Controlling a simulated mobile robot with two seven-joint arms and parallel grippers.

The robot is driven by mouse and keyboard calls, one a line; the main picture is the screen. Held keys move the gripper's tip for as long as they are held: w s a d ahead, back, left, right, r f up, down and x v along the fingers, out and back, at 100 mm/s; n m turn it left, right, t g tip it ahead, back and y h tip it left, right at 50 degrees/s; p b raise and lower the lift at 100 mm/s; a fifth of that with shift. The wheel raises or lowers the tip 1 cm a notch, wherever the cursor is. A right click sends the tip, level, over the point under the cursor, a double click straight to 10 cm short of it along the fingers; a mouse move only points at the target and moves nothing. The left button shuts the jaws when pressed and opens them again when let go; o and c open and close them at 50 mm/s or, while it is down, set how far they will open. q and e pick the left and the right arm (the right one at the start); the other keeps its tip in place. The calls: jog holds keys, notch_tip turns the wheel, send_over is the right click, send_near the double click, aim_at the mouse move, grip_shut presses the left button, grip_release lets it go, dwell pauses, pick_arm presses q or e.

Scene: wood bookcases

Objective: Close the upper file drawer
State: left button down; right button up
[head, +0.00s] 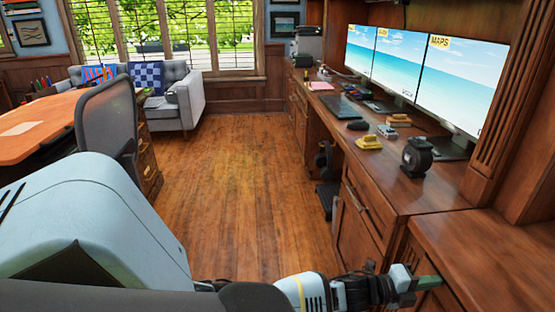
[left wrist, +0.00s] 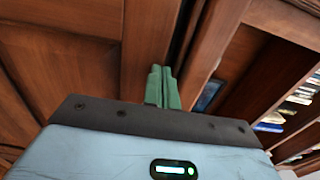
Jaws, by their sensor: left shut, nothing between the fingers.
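My left gripper (head: 428,283) reaches in low at the right of the head view, beside the front of the wooden cabinet (head: 480,245). Its green fingers also show in the left wrist view (left wrist: 162,86), shut together with nothing between them. Their tips are close to brown wooden panels (left wrist: 75,60); I cannot tell whether they touch. To the right of the fingers, a gap between wooden parts shows several coloured items (left wrist: 290,110), perhaps files or books. I cannot tell for certain which wooden part is the upper file drawer or how far it stands open. My right gripper is out of view.
A long desk (head: 400,185) with monitors (head: 455,85) and a black round device (head: 417,158) runs along the right. An office chair (head: 108,120) and an orange-topped table (head: 40,120) stand left. The wooden floor (head: 235,165) between them is clear.

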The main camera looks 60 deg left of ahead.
pick_arm(q)
jog(key=shift+w+d+r, duration=0.15)
jog(key=shift+w, duration=0.45)
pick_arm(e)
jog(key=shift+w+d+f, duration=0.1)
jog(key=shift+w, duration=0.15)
pick_arm(q)
jog(key=shift+r, duration=0.2)
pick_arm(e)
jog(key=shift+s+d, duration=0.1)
